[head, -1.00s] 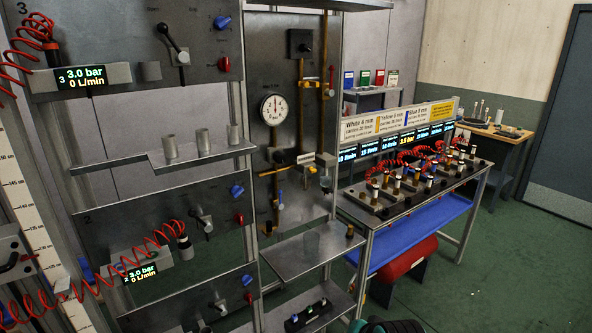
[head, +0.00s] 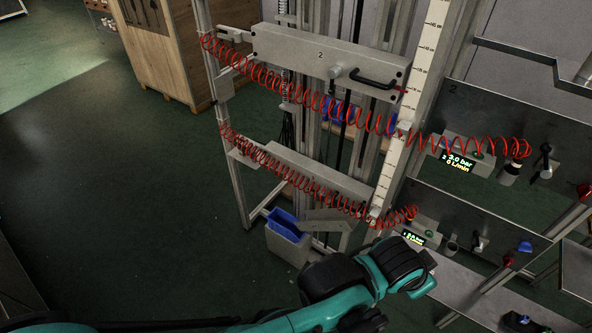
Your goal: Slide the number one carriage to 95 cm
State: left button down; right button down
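My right gripper is out of view.
Red coiled hoses (head: 290,92) stretch across both carriages to panels on the right. A lower pressure display (head: 414,238) is close to my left arm's end. A grey bin with blue inside (head: 287,238) stands below the rails. The green floor at left is clear.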

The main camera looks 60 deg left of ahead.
aim_at(339, 183)
jog(key=u, duration=2.25)
